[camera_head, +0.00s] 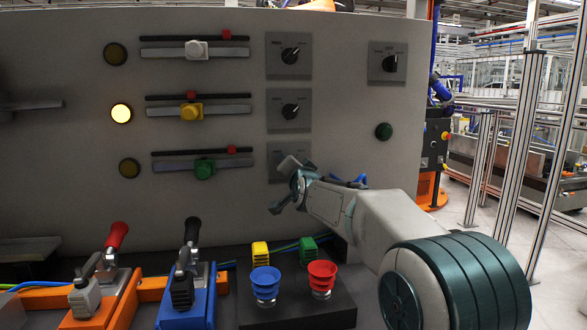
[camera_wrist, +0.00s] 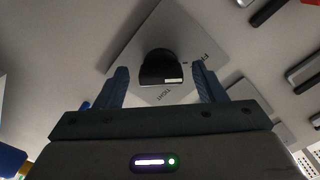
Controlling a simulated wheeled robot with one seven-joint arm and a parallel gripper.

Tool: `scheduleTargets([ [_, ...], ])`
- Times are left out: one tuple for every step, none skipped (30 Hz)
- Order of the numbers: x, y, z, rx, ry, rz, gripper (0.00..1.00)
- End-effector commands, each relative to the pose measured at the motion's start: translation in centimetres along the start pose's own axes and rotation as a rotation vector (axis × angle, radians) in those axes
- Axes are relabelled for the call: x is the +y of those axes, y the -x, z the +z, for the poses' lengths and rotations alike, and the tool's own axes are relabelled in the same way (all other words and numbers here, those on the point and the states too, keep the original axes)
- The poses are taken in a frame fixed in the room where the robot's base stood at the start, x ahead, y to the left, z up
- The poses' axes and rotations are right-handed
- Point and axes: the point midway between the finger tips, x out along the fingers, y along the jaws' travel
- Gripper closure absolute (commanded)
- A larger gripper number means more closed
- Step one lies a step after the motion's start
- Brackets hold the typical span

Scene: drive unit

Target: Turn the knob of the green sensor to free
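The green sensor (camera_head: 204,168) is a green slider block on the lowest rail of the upright panel. To its right, a grey knob plate (camera_head: 278,152) is mostly hidden behind my gripper (camera_head: 292,178). In the wrist view, a black knob (camera_wrist: 160,72) with a white mark sits on a light plate (camera_wrist: 125,66). The plate carries "TIGHT" and partly visible "FR" lettering. My gripper (camera_wrist: 161,70) is open, with one blue-grey finger on each side of the knob and gaps between. Whether the fingers reach around the knob's depth is unclear.
Two similar knobs (camera_head: 290,55) (camera_head: 290,111) are above, and another knob (camera_head: 390,63) is at the upper right. Below stand blue (camera_head: 265,284) and red (camera_head: 322,275) cups and toggle clamps (camera_head: 190,270).

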Motion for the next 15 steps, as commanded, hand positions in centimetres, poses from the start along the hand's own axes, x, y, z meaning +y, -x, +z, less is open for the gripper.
scheduleTargets([
  [0.0,0.0,0.0,0.0,-0.001,0.0,0.36],
  [0.0,0.0,0.0,0.0,-0.001,0.0,0.36],
  [0.0,0.0,0.0,0.0,-0.001,-0.001,0.36],
  [0.0,0.0,0.0,0.0,-0.001,-0.001,0.36],
  [-0.1,0.0,0.0,0.0,-0.001,-0.001,0.36],
  [-0.1,0.1,0.0,0.0,-0.001,-0.001,0.36],
  [-0.1,0.2,0.0,0.0,-0.001,-0.001,0.36],
  [-0.1,0.4,0.0,0.0,-0.001,-0.001,0.36],
  [-0.1,0.7,-0.1,0.0,-0.001,-0.001,0.36],
  [-0.1,1.0,-0.1,0.001,-0.001,-0.001,0.36],
  [-0.1,1.3,-0.1,0.0,-0.001,-0.001,0.36],
  [-0.1,1.8,-0.1,0.001,-0.001,-0.001,0.36],
  [-0.1,2.3,-0.1,0.001,-0.001,-0.001,0.36],
  [-0.1,2.8,-0.1,0.001,-0.001,-0.001,0.36],
  [-0.1,3.5,-0.1,0.002,-0.001,-0.001,0.36],
])
